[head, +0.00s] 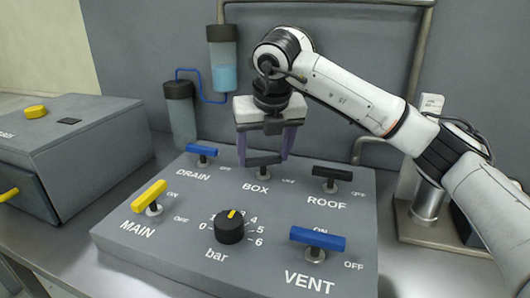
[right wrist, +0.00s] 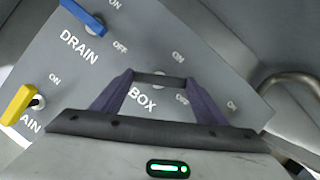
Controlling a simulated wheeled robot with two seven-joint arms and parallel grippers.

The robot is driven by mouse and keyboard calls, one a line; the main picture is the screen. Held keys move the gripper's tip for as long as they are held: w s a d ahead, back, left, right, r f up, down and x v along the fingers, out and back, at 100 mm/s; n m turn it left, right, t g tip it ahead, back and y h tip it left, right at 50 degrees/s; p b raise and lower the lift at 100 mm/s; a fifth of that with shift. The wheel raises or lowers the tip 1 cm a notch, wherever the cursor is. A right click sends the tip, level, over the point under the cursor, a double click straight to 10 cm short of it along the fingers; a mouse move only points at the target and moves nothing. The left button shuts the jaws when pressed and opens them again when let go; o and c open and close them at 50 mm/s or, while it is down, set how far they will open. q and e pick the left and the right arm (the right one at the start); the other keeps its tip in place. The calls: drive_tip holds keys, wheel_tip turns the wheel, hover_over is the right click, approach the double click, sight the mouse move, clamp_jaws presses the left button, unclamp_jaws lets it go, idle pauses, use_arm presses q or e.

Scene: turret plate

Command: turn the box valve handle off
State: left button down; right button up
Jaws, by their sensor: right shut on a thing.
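The box valve handle (head: 264,160) is a dark bar on a short post above the BOX label on the grey panel. Its right end points between ON and OFF, nearer OFF, not quite parallel to the other crosswise handles. My right gripper (head: 266,162) comes down from above and is shut on the bar, one purple finger at each end. In the right wrist view the bar (right wrist: 160,79) spans between the fingertips (right wrist: 160,84), with ON and OFF to its right. In the head view the gripper hides the BOX ON label. My left gripper is not in view.
The panel (head: 190,228) also has a blue DRAIN handle (head: 202,151), yellow MAIN handle (head: 149,196), black ROOF handle (head: 332,173), blue VENT handle (head: 318,239) and a bar knob (head: 229,228). A grey case (head: 85,150) stands left; pipes (head: 422,50) and bottles (head: 222,65) stand behind.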

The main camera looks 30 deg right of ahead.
drive_tip(key=m+h, duration=0.1)
drive_tip(key=m, duration=0.2)
drive_tip(key=m+g+h, duration=0.1)
drive_tip(key=m, duration=0.2)
drive_tip(key=shift+w+a, duration=0.15)
drive_tip(key=shift+a, duration=0.05)
drive_tip(key=shift+m, duration=0.3)
drive_tip(key=o, duration=1.1)
drive_tip(key=shift+g, duration=0.3)
drive_tip(key=shift+c, duration=0.2)
drive_tip(key=shift+r, duration=0.1)
drive_tip(key=p+v, duration=0.1)
drive_tip(key=v, duration=0.9)
drive_tip(key=shift+p, duration=0.3)
drive_tip(key=shift+a, duration=0.15)
